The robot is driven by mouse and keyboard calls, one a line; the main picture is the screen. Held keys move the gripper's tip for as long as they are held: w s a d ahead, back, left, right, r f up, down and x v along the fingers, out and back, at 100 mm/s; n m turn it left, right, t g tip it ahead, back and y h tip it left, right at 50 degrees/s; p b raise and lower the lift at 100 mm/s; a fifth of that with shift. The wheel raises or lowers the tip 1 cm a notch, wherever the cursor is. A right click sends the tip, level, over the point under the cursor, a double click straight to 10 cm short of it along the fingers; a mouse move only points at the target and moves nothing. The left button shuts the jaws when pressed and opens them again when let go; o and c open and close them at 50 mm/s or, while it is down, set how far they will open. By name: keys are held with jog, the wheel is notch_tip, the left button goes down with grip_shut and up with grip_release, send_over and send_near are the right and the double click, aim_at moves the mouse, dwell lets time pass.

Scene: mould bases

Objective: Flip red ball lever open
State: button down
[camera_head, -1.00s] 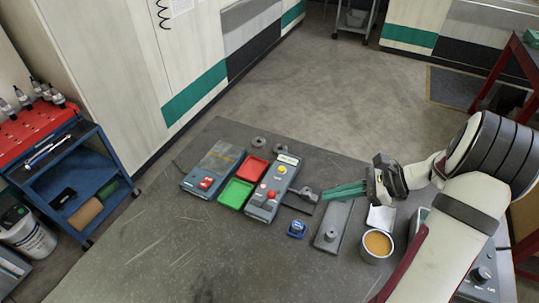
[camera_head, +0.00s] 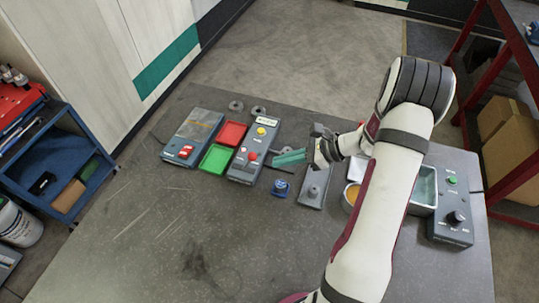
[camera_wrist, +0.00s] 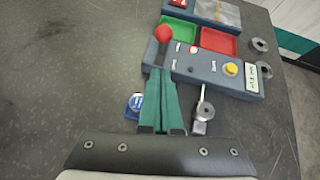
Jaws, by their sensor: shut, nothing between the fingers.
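The red ball lever (camera_head: 252,156) stands on the grey control box (camera_head: 245,172), which also has a yellow button (camera_head: 261,132) and a white label. In the wrist view the red ball (camera_wrist: 164,34) sits on a short stem at the left end of the box (camera_wrist: 213,72), just beyond my fingertips. My gripper (camera_wrist: 158,72) has green fingers, shut together and empty. In the head view my gripper (camera_head: 277,160) points left at the box's right side. Whether the fingertips touch the lever's stem cannot be told.
A red tray (camera_head: 232,133) and a green tray (camera_head: 216,158) lie left of the box, with another grey device (camera_head: 191,137) beyond. A small blue item (camera_head: 281,188) and a grey plate (camera_head: 313,193) are close to my gripper. The table's front left is clear.

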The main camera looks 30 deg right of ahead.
jog(key=w+a, duration=0.1)
jog(key=w+a+r, duration=0.1)
jog(key=shift+a, duration=0.4)
jog(key=shift+w+a+r+g, duration=0.15)
jog(key=shift+a+r+g, duration=0.05)
jog(key=shift+g, duration=0.1)
jog(key=w+a+r+g+h, duration=0.2)
jog(key=w+a+g+h, duration=0.1)
jog(key=w+a+h, duration=0.1)
jog(key=shift+w+a+r+g, duration=0.15)
jog(key=shift+w+a+g, duration=0.15)
jog(key=shift+w+a, duration=0.55)
dwell(0.5)
